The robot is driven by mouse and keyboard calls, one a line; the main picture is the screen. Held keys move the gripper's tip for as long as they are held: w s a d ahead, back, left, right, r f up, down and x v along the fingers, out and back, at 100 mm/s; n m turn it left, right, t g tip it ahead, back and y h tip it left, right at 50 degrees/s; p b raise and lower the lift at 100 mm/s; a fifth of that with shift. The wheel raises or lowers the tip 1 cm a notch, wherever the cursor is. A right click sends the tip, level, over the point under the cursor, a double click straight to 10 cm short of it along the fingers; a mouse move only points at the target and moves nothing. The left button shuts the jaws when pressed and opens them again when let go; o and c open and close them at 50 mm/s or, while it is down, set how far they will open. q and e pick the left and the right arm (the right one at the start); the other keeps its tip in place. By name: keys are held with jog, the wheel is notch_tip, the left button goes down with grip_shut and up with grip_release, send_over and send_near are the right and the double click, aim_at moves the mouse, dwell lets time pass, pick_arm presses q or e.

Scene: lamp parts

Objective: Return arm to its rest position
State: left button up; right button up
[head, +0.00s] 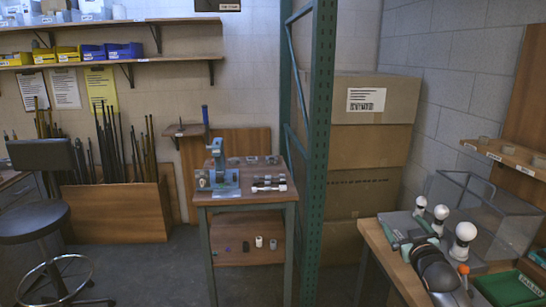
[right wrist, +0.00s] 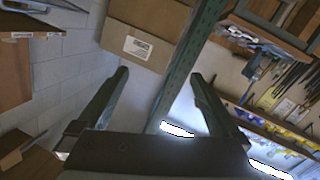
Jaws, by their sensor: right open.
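My right gripper (head: 413,236) is at the lower right of the head view, over the right-hand bench (head: 377,236). In the right wrist view its two dark green fingers (right wrist: 160,74) stand wide apart. Nothing is between them; boxes, a green post and wall show beyond. Three white bulb-shaped pieces (head: 465,239) stand upright beside and behind the gripper in the head view. Part of the bench is hidden by my right arm. My left gripper is in neither view.
A tall green post (head: 321,140) stands left of stacked cardboard boxes (head: 370,149). A small wooden table (head: 245,197) carries a blue vise (head: 222,180) and small cylinders. A clear bin (head: 490,205) and green tray (head: 508,288) are at right. A stool (head: 33,221) stands at left.

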jog(key=s+a+f+g+y, duration=0.1)
jog(key=s+a+f, duration=0.2)
jog(key=s+f, duration=0.3)
jog(key=s+a+f+n+g+y, duration=0.1)
jog(key=s+a+f, duration=0.3)
jog(key=f, duration=0.4)
jog(key=s+a+f+g+y, duration=0.1)
jog(key=s+a+f, duration=0.2)
jog(key=s+f, duration=0.3)
jog(key=s+a+f+g+y, duration=0.1)
jog(key=s+a+f, duration=0.3)
jog(key=s, duration=0.8)
jog(key=s+a+f+g, duration=0.3)
jog(key=s+a+f, duration=0.2)
jog(key=s, duration=0.8)
notch_tip(320, 180, down, 3)
jog(key=shift+a+r+m+g+y, duration=0.1)
jog(key=shift+a+m+g+y, duration=0.05)
jog(key=shift+m+g+y, duration=0.2)
